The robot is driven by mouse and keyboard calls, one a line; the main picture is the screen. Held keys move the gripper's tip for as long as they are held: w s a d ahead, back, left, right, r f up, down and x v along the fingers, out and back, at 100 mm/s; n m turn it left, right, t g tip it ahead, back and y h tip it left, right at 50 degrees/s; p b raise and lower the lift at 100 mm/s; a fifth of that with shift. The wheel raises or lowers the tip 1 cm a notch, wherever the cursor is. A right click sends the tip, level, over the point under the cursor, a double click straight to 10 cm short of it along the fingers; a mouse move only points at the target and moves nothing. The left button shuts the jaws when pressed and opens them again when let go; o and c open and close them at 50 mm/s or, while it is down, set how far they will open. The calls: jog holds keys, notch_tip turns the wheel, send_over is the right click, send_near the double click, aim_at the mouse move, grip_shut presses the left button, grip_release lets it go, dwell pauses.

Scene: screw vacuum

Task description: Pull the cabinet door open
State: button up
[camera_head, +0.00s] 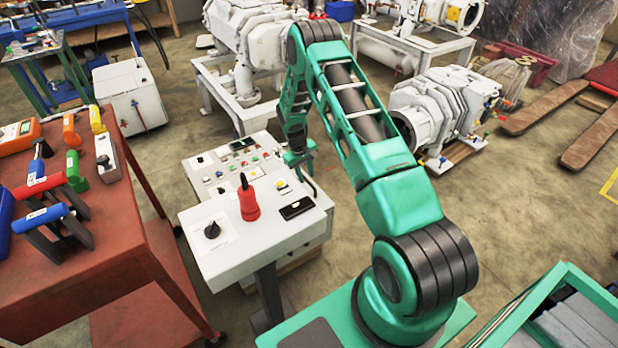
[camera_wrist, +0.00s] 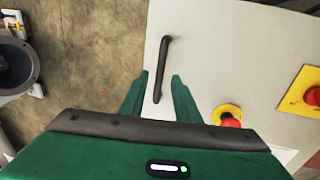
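The cabinet door (camera_wrist: 215,50) is a pale panel that fills the right half of the wrist view. It looks closed, though its edges are only partly shown. A slim black handle (camera_wrist: 164,62) stands on it near its left edge. My gripper (camera_wrist: 161,77) is open, with one green finger on each side of the handle's lower part. I cannot tell whether either finger touches it. In the head view my gripper (camera_head: 298,158) is beside the right side of the white control cabinet (camera_head: 262,232), and the door face is mostly hidden.
Red and yellow buttons (camera_wrist: 231,119) sit on the panel right of the fingers. A red-brown tool table (camera_head: 110,225) is to the left. A grey pump (camera_head: 440,105) stands behind on the right, with open floor in front of it.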

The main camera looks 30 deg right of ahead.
jog(key=shift+d+f, duration=0.2)
jog(key=shift+f, duration=0.8)
